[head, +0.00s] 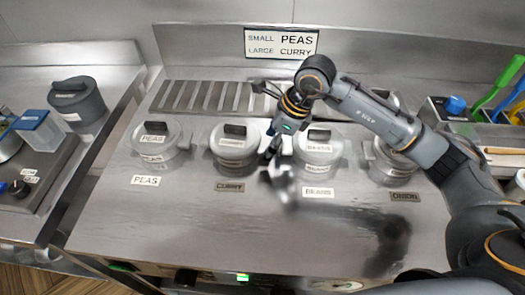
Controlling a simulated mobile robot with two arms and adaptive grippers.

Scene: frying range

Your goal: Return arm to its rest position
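My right arm comes in from the right and bends down over the counter. My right gripper (269,158) points down between the curry pot (236,160) and the beans pot (320,160), above the steel surface. It is small and dark here, and I cannot tell whether its fingers are open or shut. No held object can be made out. My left arm and gripper are not in view.
A lidded peas pot (158,155) stands at the left, and an onion pot (392,172) sits partly behind my arm. A slatted grate (205,97) lies behind. Green-handled tools (495,90) stand at the right. The front counter (190,225) is clear.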

